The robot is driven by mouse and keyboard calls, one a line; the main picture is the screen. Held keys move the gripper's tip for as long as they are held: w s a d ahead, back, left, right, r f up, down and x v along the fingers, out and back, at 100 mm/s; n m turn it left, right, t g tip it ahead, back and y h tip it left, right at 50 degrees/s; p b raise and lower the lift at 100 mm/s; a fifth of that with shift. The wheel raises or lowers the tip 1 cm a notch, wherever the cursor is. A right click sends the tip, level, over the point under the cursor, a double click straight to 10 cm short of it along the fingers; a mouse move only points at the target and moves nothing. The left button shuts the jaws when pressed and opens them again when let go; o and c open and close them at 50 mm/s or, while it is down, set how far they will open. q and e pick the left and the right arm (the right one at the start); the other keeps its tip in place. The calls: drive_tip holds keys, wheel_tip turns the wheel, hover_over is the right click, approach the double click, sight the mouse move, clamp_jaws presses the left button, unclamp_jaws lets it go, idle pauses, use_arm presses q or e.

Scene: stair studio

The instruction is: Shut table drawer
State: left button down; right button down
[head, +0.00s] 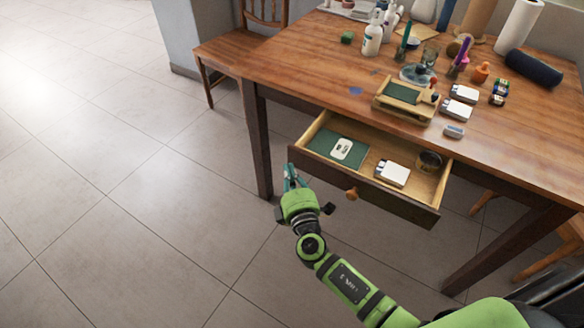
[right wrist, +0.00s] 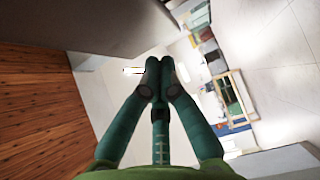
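The table drawer (head: 400,204) is pulled open from under the wooden table (head: 310,65). Its front has a round orange-brown knob (head: 352,193). In the drawer lie a green pad (head: 322,143) with a white item on it, a white box (head: 393,173) and a round dark tin (head: 430,161). My right gripper (head: 290,178) is at the left end of the drawer front, on its outer side. Whether it touches the front cannot be told. In the right wrist view its fingertips (right wrist: 160,66) meet with nothing seen between them. My left gripper is out of view.
The tabletop holds bottles, a wooden tray (head: 405,98), white boxes, a dark roll (head: 533,68) and a paper roll (head: 519,27). A wooden chair (head: 235,45) stands behind the table's left side. Tiled floor (head: 110,170) to the left is clear.

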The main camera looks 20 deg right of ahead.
drive_tip(key=shift+w+d, duration=0.3)
drive_tip(key=shift+w+d, duration=0.1)
drive_tip(key=shift+d, duration=0.05)
